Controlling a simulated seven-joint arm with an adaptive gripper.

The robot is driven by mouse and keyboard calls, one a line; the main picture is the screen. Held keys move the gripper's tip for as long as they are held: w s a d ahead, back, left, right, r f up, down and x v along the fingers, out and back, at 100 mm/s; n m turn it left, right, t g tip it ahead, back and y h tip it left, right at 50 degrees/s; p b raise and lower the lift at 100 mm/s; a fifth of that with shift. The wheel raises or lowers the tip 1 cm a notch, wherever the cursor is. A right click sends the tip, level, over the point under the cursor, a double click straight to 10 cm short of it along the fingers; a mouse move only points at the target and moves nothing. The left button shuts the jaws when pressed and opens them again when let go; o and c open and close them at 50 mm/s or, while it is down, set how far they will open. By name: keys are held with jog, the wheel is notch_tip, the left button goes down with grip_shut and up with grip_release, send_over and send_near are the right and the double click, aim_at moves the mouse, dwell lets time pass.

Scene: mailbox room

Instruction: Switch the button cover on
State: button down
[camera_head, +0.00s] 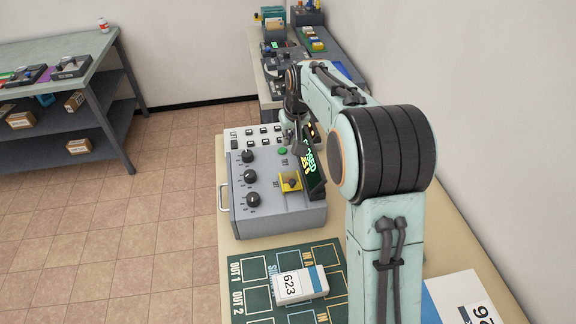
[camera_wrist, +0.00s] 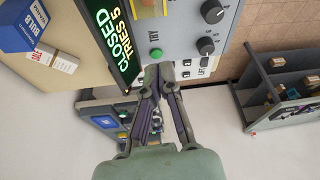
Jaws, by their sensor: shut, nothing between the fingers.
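A yellow button cover (camera_head: 290,182) sits on the sloped top of a grey control box (camera_head: 277,214), with a dark part at its middle. In the wrist view only an orange-yellow edge of it (camera_wrist: 149,10) shows at the top. A green button (camera_wrist: 155,53) marked TRY lies on the same box, just beyond my fingertips. My gripper (camera_wrist: 158,72) is shut and empty over the far end of the box, apart from the cover. In the head view my gripper (camera_head: 298,138) is partly hidden by my arm, and whether it touches anything cannot be told.
Black knobs (camera_head: 250,176) line the box's left side. A black display (camera_wrist: 115,35) reading CLOSED, TRIES 5 stands beside the cover. A white switch panel (camera_head: 241,134) lies beyond the box. A white box marked 623 (camera_head: 300,285) lies on a green mat (camera_head: 245,268) in front.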

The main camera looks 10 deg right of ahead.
aim_at(287, 178)
jog(key=x, duration=1)
jog(key=shift+f, duration=0.15)
jog(key=s, duration=0.3)
jog(key=shift+d+f, duration=0.2)
jog(key=shift+f, duration=0.05)
jog(key=shift+s+f, duration=0.1)
jog(key=shift+s, duration=0.3)
jog(key=shift+s, duration=2.75)
jog(key=shift+w, duration=0.15)
